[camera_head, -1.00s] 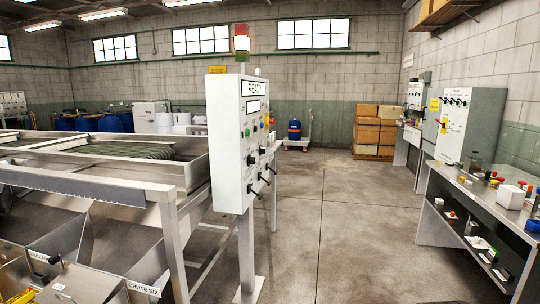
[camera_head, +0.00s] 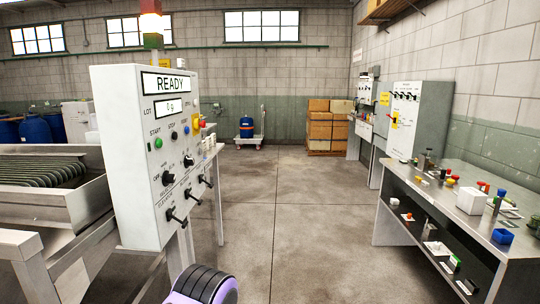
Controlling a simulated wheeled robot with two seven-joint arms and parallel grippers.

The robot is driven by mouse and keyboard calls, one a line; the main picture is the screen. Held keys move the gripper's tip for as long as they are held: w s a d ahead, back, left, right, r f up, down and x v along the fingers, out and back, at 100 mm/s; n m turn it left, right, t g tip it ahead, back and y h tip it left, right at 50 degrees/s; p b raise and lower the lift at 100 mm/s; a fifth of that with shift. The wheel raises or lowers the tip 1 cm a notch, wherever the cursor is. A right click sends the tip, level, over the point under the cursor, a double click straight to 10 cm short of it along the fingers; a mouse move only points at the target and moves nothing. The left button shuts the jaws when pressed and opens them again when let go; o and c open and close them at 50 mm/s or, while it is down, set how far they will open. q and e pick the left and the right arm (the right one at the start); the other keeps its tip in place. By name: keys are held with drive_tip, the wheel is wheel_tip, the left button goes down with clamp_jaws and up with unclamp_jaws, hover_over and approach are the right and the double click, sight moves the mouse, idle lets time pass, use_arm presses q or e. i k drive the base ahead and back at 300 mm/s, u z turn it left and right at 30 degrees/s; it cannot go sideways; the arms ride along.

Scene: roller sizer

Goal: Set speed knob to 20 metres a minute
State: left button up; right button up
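The white control panel (camera_head: 125,180) stands upright at the left, its face turned toward the right. Its upper display (camera_head: 170,84) reads READY, and a smaller display (camera_head: 172,107) below it sits beside the word LOT. Two black knobs show on its face, a lower left knob (camera_head: 167,178) and an upper right knob (camera_head: 188,161). Their labels and scales are too small to read, so I cannot tell which is the speed knob or its setting. Neither gripper is in view.
A green start button (camera_head: 158,143) and other buttons sit above the knobs; several black levers (camera_head: 176,218) stick out below. A steel bench (camera_head: 395,236) with small items stands at right. The concrete floor (camera_head: 290,220) between panel and bench is clear.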

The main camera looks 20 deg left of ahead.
sight(188, 161)
drive_tip(key=z, duration=0.25)
drive_tip(key=i, duration=1.3)
drive_tip(key=u, duration=0.55)
drive_tip(key=i, duration=1)
drive_tip(key=u, duration=0.85)
